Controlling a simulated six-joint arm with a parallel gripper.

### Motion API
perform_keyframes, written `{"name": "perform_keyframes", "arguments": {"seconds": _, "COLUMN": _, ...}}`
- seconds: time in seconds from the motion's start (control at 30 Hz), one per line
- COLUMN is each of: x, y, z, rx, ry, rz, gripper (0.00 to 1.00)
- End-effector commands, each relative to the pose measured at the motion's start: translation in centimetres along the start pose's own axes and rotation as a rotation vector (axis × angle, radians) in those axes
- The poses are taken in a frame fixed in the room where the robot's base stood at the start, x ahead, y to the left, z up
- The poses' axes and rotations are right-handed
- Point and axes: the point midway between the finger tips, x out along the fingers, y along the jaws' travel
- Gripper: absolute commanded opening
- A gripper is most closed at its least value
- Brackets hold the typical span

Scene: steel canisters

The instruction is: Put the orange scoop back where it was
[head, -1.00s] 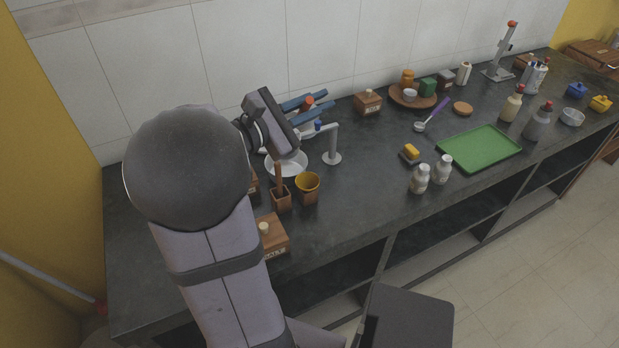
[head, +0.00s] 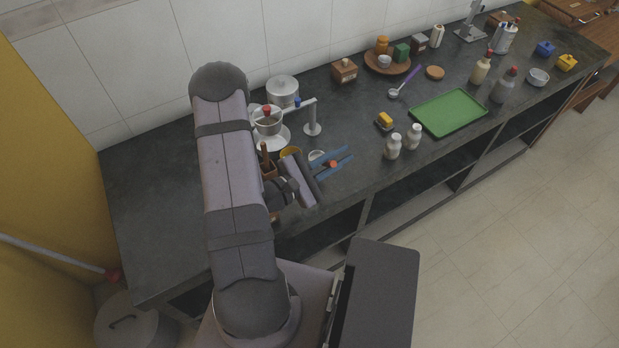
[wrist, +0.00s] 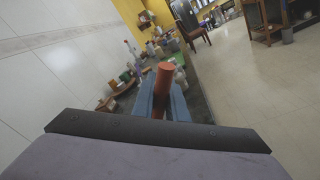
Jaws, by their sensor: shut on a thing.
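My gripper (head: 331,164) has blue fingers shut on the orange scoop (head: 333,163). Its orange handle (wrist: 163,82) stands between the fingers in the wrist view. In the head view the gripper is over the counter's front part, right of the yellow cup (head: 291,152). A pale round shape beside the fingers may be the scoop's bowl; I cannot tell. A grey stand with a side arm (head: 312,118) is behind the gripper, with a blue-topped item (head: 297,102) at its arm. A red-topped metal item (head: 267,121) is over or in the white bowl (head: 272,138).
A steel canister (head: 283,91) stands behind the stand. A wooden box (head: 344,71), two white shakers (head: 393,147), a yellow block on a dish (head: 384,121) and a green tray (head: 448,112) are to the right. Bare counter lies between the stand and the shakers.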

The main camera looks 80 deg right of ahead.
Motion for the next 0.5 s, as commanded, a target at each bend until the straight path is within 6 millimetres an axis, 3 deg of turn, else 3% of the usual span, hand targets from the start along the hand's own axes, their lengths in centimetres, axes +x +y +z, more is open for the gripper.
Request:
{"name": "perform_keyframes", "arguments": {"seconds": 0.23, "x": -0.8, "y": -3.7, "z": 1.0, "rx": 0.006, "ry": 0.001, "rz": 0.003, "gripper": 0.00}}
{"name": "perform_keyframes", "arguments": {"seconds": 0.5, "x": -2.1, "y": -5.7, "z": 1.6, "rx": 0.026, "ry": 0.025, "rz": 0.042, "gripper": 0.00}}
